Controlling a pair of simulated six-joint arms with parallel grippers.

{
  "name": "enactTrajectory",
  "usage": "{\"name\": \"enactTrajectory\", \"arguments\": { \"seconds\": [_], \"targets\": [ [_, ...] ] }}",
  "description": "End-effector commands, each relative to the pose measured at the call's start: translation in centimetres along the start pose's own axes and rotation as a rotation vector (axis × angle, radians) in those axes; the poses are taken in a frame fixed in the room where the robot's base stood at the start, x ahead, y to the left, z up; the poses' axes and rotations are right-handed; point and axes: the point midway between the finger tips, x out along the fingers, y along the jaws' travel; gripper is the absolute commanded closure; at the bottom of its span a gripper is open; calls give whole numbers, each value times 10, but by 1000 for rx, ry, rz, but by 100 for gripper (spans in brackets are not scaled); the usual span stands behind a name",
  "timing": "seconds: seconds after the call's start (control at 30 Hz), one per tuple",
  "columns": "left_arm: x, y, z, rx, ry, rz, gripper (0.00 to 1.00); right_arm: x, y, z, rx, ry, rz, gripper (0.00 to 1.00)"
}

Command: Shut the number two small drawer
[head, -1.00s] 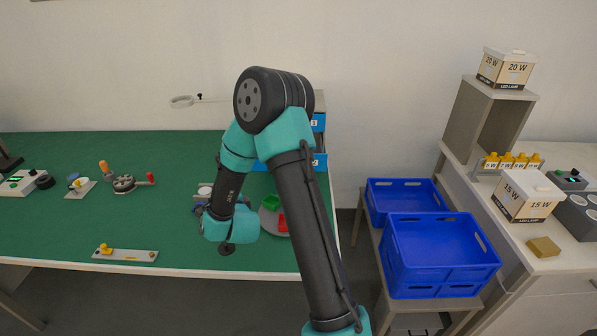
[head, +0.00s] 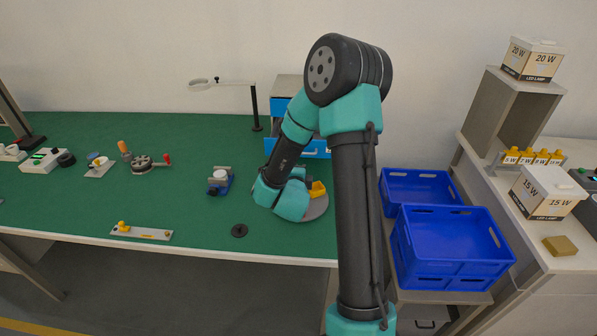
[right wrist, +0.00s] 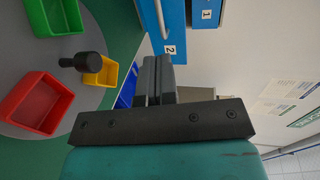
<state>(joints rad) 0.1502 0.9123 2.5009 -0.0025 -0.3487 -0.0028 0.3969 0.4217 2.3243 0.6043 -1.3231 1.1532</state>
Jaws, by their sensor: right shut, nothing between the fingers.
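The number two drawer (right wrist: 176,22) has a blue front with a white "2" label and a pale bar handle. It is at the top of the right wrist view, beside the blue number one drawer (right wrist: 206,15). Its front looks nearer to me than number one's; how far it stands out is unclear. My right gripper (right wrist: 157,72) is shut and empty, its tips just below the "2" label in the picture; contact cannot be told. In the head view my right arm hides the gripper and much of the drawer cabinet (head: 289,84). My left gripper is not in view.
A grey round tray (head: 316,211) with red (right wrist: 36,103), green (right wrist: 55,15) and yellow (right wrist: 104,73) bins and a black knob (right wrist: 85,62) lies close to the gripper. A magnifier lamp (head: 256,110) stands left of the cabinet. Blue crates (head: 455,245) stand right of the table.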

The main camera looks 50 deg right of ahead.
Motion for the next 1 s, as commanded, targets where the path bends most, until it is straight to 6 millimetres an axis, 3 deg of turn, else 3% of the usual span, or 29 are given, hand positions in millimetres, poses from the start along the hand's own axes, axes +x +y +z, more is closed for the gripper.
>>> {"name": "enactTrajectory", "arguments": {
  "seconds": [0.6, 0.8, 1.0],
  "targets": [
    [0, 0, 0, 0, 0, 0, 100, 101, 1, 0, 1, 1, 0, 100],
    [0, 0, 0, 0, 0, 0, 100, 115, 0, 0, 0, -1, 1, 100],
    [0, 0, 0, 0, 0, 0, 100, 117, 1, 0, 0, -2, 1, 100]
  ]
}}
